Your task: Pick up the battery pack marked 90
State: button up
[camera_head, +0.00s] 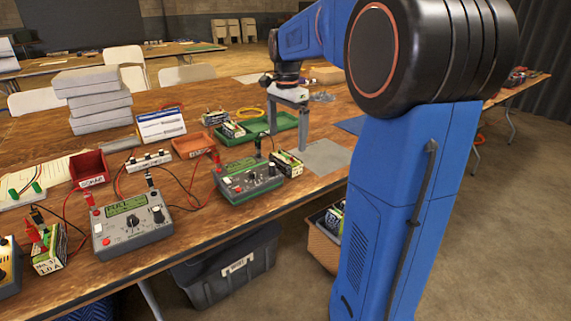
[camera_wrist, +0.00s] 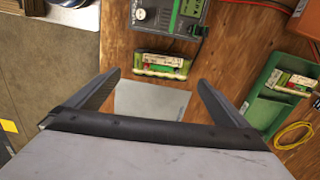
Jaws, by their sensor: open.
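My gripper (camera_head: 288,140) is open and empty, pointing down over the table. In the wrist view its fingertips (camera_wrist: 158,78) straddle a grey mat (camera_wrist: 150,100). A battery pack (camera_wrist: 162,64) lies just beyond the fingertips, next to a tester; it also shows in the head view (camera_head: 287,163). Other packs sit in or at the green tray (camera_head: 262,140): one pack (camera_head: 232,129) shows there, with another behind it (camera_head: 213,117). A pack with clips (camera_head: 48,252) stands at the left. I cannot read 90 on any pack.
Two grey testers, one in front (camera_head: 132,220) and one by the pack (camera_head: 245,182), stand with leads on the wooden table. Red bins (camera_head: 90,168) and stacked grey slabs (camera_head: 95,97) are further left. A dark bin (camera_head: 230,275) and a crate (camera_head: 322,245) are below the table edge.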

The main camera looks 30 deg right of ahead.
aim_at(285, 157)
jog(key=shift+w+a+f, duration=0.1)
jog(key=shift+f, duration=2.05)
jog(key=shift+w+a+f, duration=0.1)
jog(key=shift+f, duration=2.05)
jog(key=shift+c, duration=0.3)
jog(key=c, duration=1.3)
jog(key=shift+r, duration=0.2)
